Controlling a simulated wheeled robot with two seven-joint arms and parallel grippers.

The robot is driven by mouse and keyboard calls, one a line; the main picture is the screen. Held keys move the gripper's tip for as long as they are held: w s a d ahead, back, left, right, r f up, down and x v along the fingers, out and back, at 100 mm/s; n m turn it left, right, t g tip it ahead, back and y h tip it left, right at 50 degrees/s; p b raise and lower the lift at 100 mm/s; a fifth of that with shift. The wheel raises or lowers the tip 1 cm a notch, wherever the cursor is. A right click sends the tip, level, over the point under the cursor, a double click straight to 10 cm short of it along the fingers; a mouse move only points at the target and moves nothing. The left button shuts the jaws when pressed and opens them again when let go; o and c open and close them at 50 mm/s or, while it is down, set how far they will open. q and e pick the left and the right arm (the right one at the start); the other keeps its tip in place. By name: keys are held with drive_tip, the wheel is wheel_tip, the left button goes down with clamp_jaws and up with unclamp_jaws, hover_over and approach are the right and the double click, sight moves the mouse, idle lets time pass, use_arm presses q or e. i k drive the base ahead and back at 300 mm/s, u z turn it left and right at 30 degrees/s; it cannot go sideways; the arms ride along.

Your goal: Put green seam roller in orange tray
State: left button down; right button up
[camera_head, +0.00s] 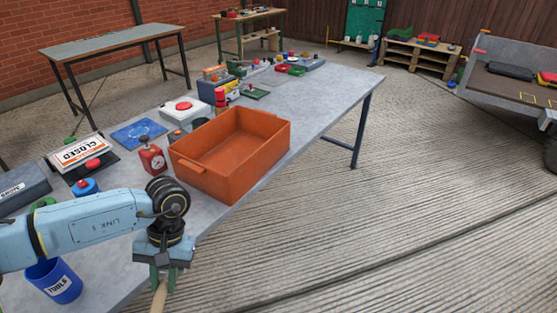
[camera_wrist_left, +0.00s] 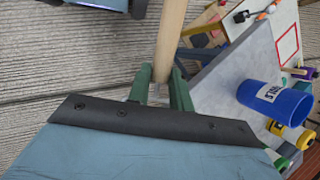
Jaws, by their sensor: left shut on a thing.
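The orange tray (camera_head: 236,185) stands on the grey workbench in the head view, with its inside empty. My left gripper (camera_head: 162,283) is low in front of the bench edge, nearer than the tray and to its left. It is shut on a pale wooden handle, which appears to be the green seam roller's (camera_head: 159,299). In the left wrist view, the handle (camera_wrist_left: 172,35) runs up between the green fingers of my left gripper (camera_wrist_left: 161,88) and out of the frame. The roller head is not visible. My right gripper is not in view.
A red timer (camera_head: 152,157) sits left of the tray. Several other items crowd the bench's back. The bench right of the tray (camera_head: 325,105) is clear.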

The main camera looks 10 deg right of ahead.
sight(238, 162)
drive_tip(key=z, duration=1.7)
drive_tip(key=i, duration=1.7)
drive_tip(key=u, duration=2.15)
